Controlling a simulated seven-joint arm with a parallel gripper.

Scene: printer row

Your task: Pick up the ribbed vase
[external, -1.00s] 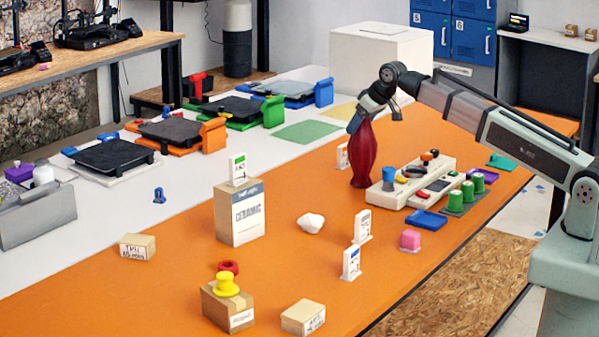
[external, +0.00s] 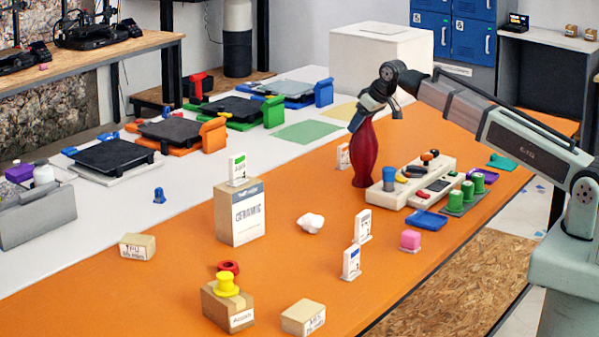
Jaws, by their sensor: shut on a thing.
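The ribbed vase (external: 364,155) is dark red, with a wide body and a narrow foot. It stands upright on the orange table, left of the white organizer tray. My gripper (external: 359,120) points down at the top of the vase and is shut on its neck. The fingers and the vase's rim overlap in this view, so the exact contact is partly hidden. The foot of the vase appears to rest on the table or very close to it.
A white organizer tray (external: 388,203) with small parts stands just right of the vase, near green spools (external: 456,199). A small white card (external: 343,157) stands close behind it.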

